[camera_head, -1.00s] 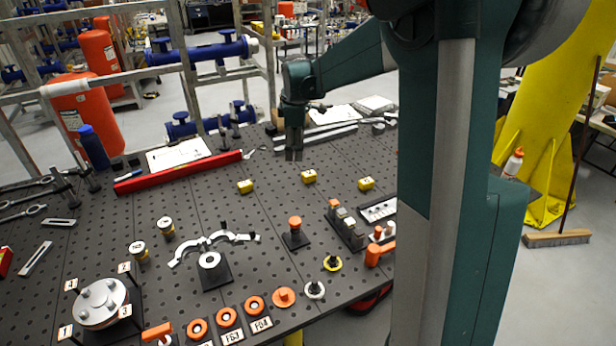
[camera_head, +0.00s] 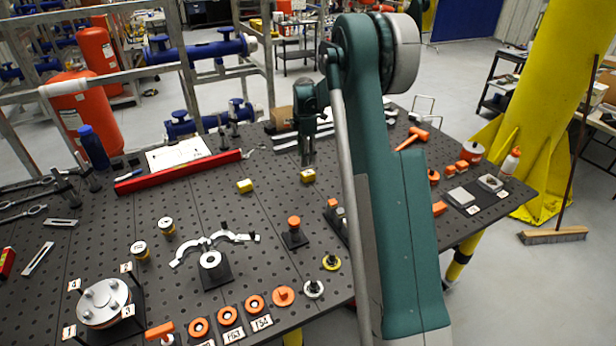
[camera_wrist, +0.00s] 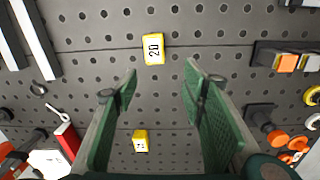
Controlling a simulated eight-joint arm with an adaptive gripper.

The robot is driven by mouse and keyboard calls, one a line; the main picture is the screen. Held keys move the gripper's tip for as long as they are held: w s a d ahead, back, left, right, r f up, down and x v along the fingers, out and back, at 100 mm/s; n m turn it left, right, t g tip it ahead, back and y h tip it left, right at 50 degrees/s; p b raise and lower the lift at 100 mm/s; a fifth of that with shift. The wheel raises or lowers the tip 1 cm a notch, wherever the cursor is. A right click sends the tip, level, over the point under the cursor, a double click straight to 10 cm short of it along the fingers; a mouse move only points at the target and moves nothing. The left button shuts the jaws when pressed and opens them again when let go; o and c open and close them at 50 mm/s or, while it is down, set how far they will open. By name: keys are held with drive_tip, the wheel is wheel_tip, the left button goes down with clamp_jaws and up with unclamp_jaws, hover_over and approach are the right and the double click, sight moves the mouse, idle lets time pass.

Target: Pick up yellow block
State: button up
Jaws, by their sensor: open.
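Two yellow blocks show on the black perforated table in the head view: one on the left (camera_head: 245,185) and one (camera_head: 307,175) just below my gripper (camera_head: 308,160). In the wrist view, a yellow block marked 20 (camera_wrist: 154,48) lies just beyond my open fingertips (camera_wrist: 161,70), roughly in line with the gap between them. Another yellow block (camera_wrist: 141,141) lies lower, seen between the fingers. My gripper is empty and points down above the table. The third block seen earlier in the head view is hidden behind my arm.
A red bar (camera_head: 178,172) lies left of the blocks. Silver bars (camera_head: 290,146) lie behind the gripper. The table around the blocks is clear.

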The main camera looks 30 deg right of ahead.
sight(308, 173)
drive_tip(key=shift+n, duration=0.6)
drive_tip(key=shift+w+d+f, duration=0.25)
drive_tip(key=shift+d+f, duration=0.15)
drive_tip(key=shift+f, duration=0.25)
drive_tip(key=shift+w+d+f, duration=0.3)
drive_tip(key=shift+d+f, duration=0.05)
drive_tip(key=shift+f, duration=0.25)
drive_tip(key=shift+w+d+f, duration=0.25)
drive_tip(key=shift+d+f, duration=0.15)
drive_tip(key=shift+f, duration=0.25)
drive_tip(key=shift+f, duration=1.3)
drive_tip(key=shift+f+p, duration=0.45)
drive_tip(key=shift+f, duration=2.15)
drive_tip(key=c, duration=1)
drive_tip(key=shift+r, duration=0.15)
